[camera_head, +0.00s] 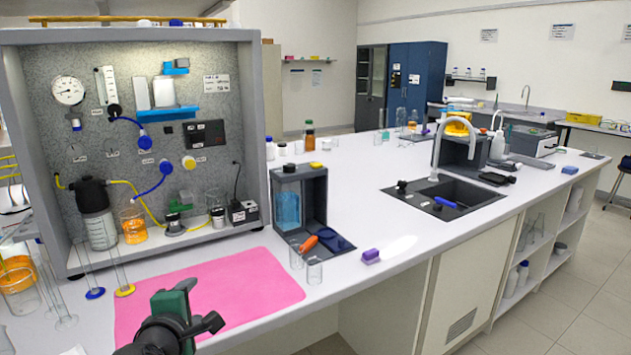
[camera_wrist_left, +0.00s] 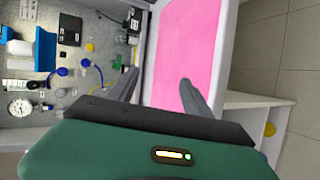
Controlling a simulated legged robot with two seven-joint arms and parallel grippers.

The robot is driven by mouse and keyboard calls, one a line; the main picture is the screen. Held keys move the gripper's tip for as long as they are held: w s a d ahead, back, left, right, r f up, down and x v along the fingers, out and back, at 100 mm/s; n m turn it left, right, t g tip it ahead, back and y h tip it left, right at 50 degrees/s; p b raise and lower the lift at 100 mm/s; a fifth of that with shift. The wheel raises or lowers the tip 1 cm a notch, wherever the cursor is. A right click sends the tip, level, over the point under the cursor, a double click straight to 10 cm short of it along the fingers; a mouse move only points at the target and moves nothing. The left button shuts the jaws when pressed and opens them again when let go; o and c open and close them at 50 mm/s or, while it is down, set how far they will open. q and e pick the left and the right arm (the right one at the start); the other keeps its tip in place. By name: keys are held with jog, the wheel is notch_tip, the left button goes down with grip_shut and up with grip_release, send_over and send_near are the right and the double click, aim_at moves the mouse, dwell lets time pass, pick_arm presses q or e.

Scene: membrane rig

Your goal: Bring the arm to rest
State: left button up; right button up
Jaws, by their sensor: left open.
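My left gripper (camera_head: 180,318) shows at the bottom of the head view, over the front part of the pink mat (camera_head: 222,290). In the left wrist view its two grey fingers (camera_wrist_left: 158,81) are spread apart with nothing between them. The pink mat also shows beyond the fingers in the left wrist view (camera_wrist_left: 192,45). My right gripper is in neither view.
The rig cabinet (camera_head: 255,130) stands behind the mat, with a gauge, bottle and tubing. Glass cylinders with blue and yellow bases stand left of the mat. Small beakers (camera_head: 315,270) and a dark stand (camera_head: 313,195) are to its right. A sink (camera_head: 455,195) lies farther right.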

pick_arm(q)
jog(key=s+d+f+m+g+h, duration=0.1)
jog(key=s+f+m+g, duration=0.1)
jog(key=s+f+m, duration=0.3)
jog(key=s+d+f+m+g, duration=0.1)
jog(key=d+f+m+g, duration=0.15)
jog(key=f, duration=0.45)
jog(key=s+d+f+m+g+h, duration=0.1)
jog(key=s+f+m, duration=0.25)
jog(key=f, duration=0.25)
jog(key=s+a+f+m+g, duration=0.1)
jog(key=s+f+m+g, duration=0.5)
jog(key=s+f+m, duration=0.6)
notch_tip(320, 180, up, 20)
jog(key=n+p, duration=0.2)
jog(key=p, duration=1.5)
jog(key=shift+s+n+t+p, duration=0.35)
jog(key=shift+n+p, duration=0.05)
